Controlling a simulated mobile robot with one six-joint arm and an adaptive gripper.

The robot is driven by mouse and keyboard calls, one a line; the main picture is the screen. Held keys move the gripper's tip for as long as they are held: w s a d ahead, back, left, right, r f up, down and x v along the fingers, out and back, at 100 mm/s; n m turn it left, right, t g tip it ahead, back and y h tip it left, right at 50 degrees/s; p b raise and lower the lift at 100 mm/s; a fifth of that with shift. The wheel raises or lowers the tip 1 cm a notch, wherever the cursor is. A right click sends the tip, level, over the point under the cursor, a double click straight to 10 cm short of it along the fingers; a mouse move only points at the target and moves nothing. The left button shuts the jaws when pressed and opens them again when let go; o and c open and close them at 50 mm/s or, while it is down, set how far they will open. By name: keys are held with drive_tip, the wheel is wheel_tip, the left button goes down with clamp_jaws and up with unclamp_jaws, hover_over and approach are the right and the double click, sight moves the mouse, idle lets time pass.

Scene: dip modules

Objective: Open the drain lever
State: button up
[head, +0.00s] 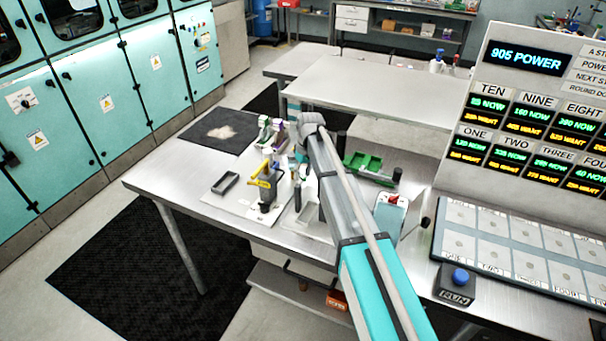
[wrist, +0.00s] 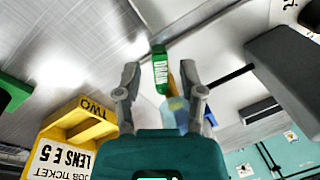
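The drain lever shows in the wrist view as a green tab (wrist: 160,72) with white lettering that reads like DRAIN. My gripper (wrist: 160,68) is open, with one grey finger on each side of the green tab. Gaps show between the tab and both fingers, and no contact is visible. Just below the tab are a yellow-orange part and a pale blue translucent part (wrist: 177,112), partly hidden by my gripper. In the head view my arm reaches over the metal table, and I cannot make out the lever there.
A yellow job ticket holder (wrist: 75,135) marked TWO is left of my gripper. A dark grey block (wrist: 285,75) with a thin rod is at right.

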clamp_jaws()
drive_tip(key=shift+w, duration=0.1)
drive_tip(key=shift+w+d+n+h, duration=0.15)
drive_tip(key=shift+w+n, duration=0.15)
drive_tip(key=shift+n, duration=0.65)
drive_tip(key=shift+w+n+h, duration=0.15)
drive_tip(key=shift+w+n, duration=0.1)
drive_tip(key=shift+n, duration=0.7)
drive_tip(key=shift+o, duration=0.2)
unclamp_jaws()
drive_tip(key=shift+r, duration=0.15)
